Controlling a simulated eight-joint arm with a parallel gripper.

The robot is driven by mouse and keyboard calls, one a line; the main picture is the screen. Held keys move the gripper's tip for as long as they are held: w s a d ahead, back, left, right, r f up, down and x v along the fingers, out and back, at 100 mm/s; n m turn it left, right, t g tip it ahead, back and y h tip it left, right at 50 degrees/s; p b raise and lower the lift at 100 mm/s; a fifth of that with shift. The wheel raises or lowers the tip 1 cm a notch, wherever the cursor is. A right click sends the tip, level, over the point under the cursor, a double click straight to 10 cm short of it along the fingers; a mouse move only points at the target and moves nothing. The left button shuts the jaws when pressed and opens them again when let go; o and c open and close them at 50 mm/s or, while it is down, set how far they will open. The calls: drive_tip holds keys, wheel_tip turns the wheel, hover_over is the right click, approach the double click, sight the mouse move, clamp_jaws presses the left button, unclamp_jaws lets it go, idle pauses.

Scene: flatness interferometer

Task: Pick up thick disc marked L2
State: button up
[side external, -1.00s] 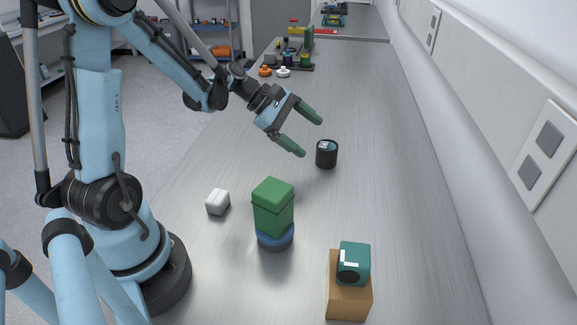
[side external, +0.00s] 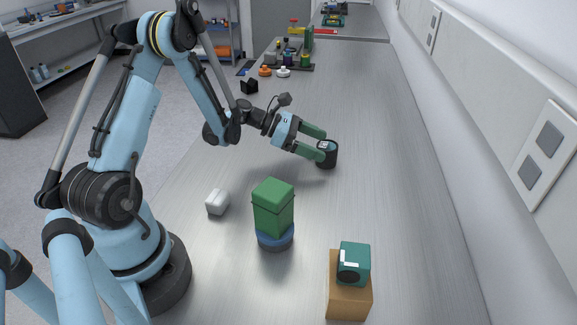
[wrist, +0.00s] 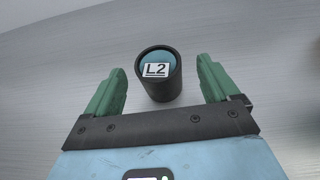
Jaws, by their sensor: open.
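The thick disc marked L2 (side external: 328,157) is a short black cylinder with a blue-grey top, standing upright on the bench. In the wrist view the disc (wrist: 160,84) shows a white label reading L2 on its top. My gripper (side external: 322,145) has green fingers and reaches the disc from the left in the side view. In the wrist view my gripper (wrist: 161,82) is open, with one finger on each side of the disc and a visible gap on both sides.
A green block on a blue and dark round base (side external: 275,238) stands nearer the camera. A small white block (side external: 217,202) lies left of it. A teal device sits on a wooden block (side external: 348,290) in front. Several small parts (side external: 290,62) stand at the far end. The bench right of the disc is clear.

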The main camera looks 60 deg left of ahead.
sight(334, 149)
drive_tip(key=shift+x, duration=2.75)
drive_tip(key=shift+a, duration=0.1)
drive_tip(key=c, duration=1.3)
drive_tip(key=shift+r, duration=0.1)
